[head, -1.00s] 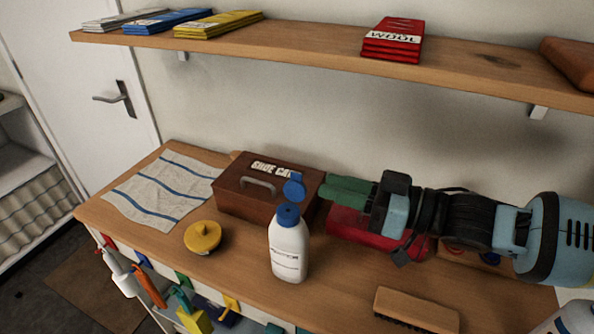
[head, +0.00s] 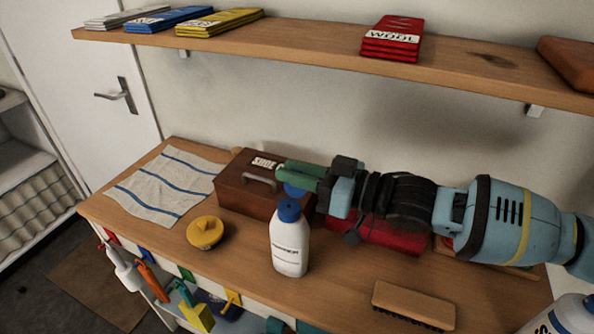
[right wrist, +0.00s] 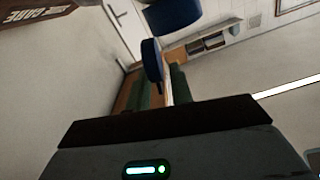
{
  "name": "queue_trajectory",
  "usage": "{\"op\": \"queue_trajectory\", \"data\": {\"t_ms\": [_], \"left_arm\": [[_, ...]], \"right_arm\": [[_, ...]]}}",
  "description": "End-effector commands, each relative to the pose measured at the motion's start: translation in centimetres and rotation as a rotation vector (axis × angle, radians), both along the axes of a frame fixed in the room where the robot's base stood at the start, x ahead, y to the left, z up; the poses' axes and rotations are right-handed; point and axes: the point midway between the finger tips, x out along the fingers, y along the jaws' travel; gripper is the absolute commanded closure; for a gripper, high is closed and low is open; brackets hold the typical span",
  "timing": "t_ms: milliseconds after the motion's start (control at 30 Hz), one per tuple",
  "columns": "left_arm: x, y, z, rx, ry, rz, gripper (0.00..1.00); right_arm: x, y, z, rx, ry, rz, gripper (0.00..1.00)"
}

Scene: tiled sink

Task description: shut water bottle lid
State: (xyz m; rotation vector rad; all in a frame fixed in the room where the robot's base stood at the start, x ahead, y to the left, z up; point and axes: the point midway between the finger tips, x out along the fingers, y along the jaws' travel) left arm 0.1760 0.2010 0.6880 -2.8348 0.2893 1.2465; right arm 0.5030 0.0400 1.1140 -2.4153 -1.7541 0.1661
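The white water bottle (head: 290,248) stands upright near the front middle of the bench. Its blue cap (head: 289,210) sits on the neck, and the round blue lid (head: 294,190) stands raised behind it, open. In the right wrist view the lid (right wrist: 152,60) is just beyond the fingertips, near the blue cap (right wrist: 174,14). A gap shows between the fingers; contact with the lid cannot be told. My left gripper is not in view.
A brown shoe-care box (head: 235,188) stands close behind the bottle, with a red box (head: 375,232) under my right arm. A yellow round tin (head: 205,233) lies left and a brush (head: 414,302) lies front right. A shelf (head: 300,52) runs above. Bench between tin and bottle is clear.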

Motion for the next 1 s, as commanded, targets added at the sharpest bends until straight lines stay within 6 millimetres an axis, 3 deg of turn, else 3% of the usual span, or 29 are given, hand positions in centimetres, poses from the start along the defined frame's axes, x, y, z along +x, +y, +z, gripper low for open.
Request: {"op": "queue_trajectory", "data": {"t_ms": [33,167,567,1000], "left_arm": [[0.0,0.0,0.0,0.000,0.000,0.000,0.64],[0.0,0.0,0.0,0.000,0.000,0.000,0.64],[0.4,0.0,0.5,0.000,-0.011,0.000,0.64],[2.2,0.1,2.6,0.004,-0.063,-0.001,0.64]], "right_arm": [[0.0,0.0,0.0,0.000,0.000,0.000,0.85],[0.0,0.0,0.0,0.000,0.000,0.000,1.00],[-0.3,0.1,0.2,-0.016,-0.053,0.000,1.00],[-1.7,0.5,0.6,-0.110,-0.346,0.000,1.00]]}}
